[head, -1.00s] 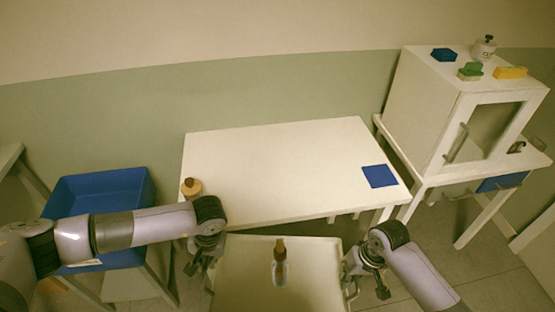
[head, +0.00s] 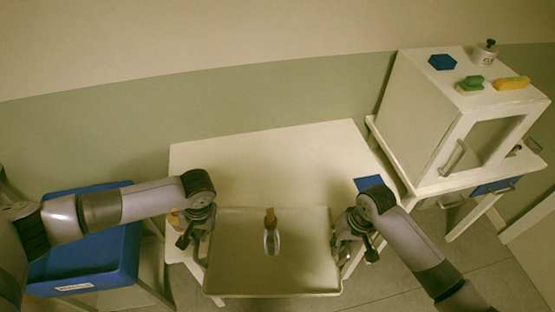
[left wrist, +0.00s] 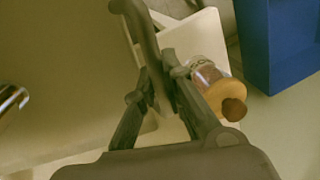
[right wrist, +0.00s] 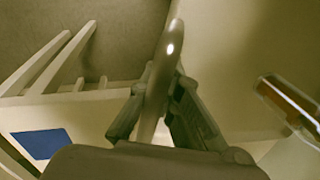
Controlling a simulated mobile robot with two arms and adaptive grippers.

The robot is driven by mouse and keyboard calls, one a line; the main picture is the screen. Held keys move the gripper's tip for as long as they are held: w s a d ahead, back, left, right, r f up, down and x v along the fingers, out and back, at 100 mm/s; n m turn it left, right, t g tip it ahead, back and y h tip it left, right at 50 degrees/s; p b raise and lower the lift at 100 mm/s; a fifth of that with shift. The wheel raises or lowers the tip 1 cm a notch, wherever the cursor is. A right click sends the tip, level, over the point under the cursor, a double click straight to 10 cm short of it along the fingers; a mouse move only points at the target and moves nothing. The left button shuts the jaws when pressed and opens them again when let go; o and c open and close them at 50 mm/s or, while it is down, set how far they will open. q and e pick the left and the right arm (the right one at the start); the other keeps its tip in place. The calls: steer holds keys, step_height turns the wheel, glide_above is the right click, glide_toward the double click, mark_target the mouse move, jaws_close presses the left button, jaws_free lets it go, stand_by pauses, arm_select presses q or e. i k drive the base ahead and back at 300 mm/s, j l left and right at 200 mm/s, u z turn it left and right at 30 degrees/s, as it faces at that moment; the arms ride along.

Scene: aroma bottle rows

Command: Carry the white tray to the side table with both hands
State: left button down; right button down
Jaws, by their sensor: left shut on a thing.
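The white tray (head: 315,279) is between my two grippers in the head view, overlapping the near part of a white table (head: 260,163). I cannot tell whether it touches the tabletop. A small bottle (head: 271,238) with a brown top stands on the tray; it also shows in the right wrist view (right wrist: 290,98). My left gripper (head: 195,240) is shut on the tray's left handle (left wrist: 143,32). My right gripper (head: 352,238) is shut on the right handle (right wrist: 161,75). The handles partly hide the fingertips in the wrist views.
A second bottle (left wrist: 208,74) with a round brown top is beside my left gripper, at the table's left. A blue mat (head: 368,183) lies on the table's right. A blue bin (head: 125,245) stands left; a white cabinet (head: 425,125) stands right. The table's back is clear.

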mark_target(276, 175)
steer(key=i, duration=1)
